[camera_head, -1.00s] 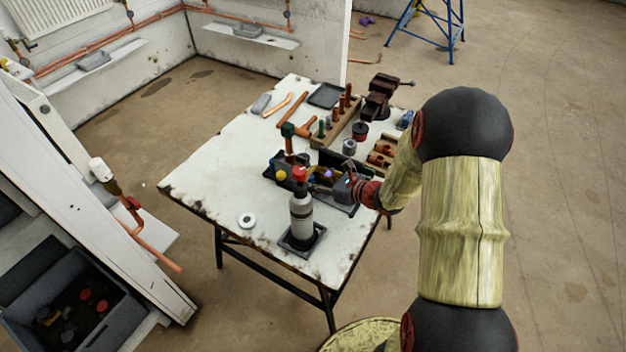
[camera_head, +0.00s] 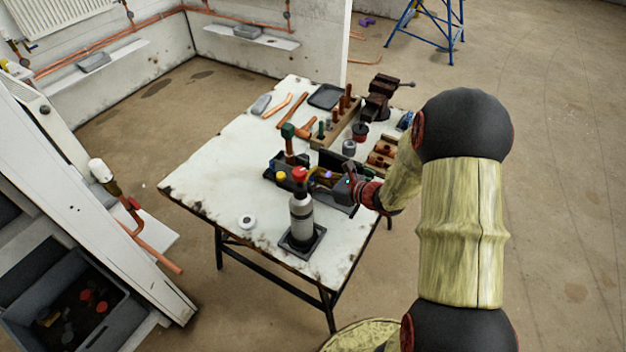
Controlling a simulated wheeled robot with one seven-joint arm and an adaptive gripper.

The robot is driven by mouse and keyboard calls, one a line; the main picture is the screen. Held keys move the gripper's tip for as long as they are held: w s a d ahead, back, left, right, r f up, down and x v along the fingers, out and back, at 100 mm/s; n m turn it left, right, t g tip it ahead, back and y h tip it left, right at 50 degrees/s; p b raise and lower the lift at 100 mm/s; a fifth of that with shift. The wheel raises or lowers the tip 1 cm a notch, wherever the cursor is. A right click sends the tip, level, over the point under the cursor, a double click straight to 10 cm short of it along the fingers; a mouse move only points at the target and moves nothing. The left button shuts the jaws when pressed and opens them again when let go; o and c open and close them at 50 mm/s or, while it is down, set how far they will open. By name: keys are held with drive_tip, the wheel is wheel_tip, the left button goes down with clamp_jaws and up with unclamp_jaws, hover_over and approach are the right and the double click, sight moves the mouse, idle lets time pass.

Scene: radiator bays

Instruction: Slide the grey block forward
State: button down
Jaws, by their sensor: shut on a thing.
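A small grey block (camera_head: 261,104) lies flat near the back left edge of the white worktable (camera_head: 215,165). My gripper (camera_head: 341,186) is low at the table's right side, well in front of the block and apart from it. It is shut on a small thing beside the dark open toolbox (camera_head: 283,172). My fingers and the toolbox's contents hide most of that thing, so I cannot tell what it is. Similar grey blocks rest on the wall ledges, one on the left ledge (camera_head: 95,62) and one on the back ledge (camera_head: 247,31).
A grey bottle with a red top (camera_head: 301,212) stands in a black tray at the front. A white ring (camera_head: 246,221) lies left of it. Copper pipes, a wooden rack (camera_head: 337,127) and a vise (camera_head: 380,97) fill the back right. The table's left middle is clear.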

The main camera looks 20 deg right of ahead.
drive_tip(key=shift+s+d, duration=0.1)
drive_tip(key=s+d+p, duration=0.1)
drive_tip(key=s+d, duration=0.1)
drive_tip(key=s, duration=0.1)
drive_tip(key=s+d+p, duration=0.1)
drive_tip(key=s+d, duration=0.2)
drive_tip(key=s, duration=0.1)
drive_tip(key=s+d, duration=0.2)
drive_tip(key=s, duration=0.1)
drive_tip(key=shift+s+d+p, duration=0.2)
drive_tip(key=shift+d+p, duration=0.15)
drive_tip(key=shift+p, duration=0.05)
drive_tip(key=shift+s+d, duration=0.25)
drive_tip(key=shift+s, duration=0.2)
drive_tip(key=shift+f, duration=0.1)
drive_tip(key=c, duration=2)
unclamp_jaws()
drive_tip(key=shift+o, duration=0.5)
drive_tip(key=shift+s+d, duration=0.15)
drive_tip(key=shift+s, duration=0.05)
drive_tip(key=o, duration=0.3)
drive_tip(key=shift+w, duration=0.1)
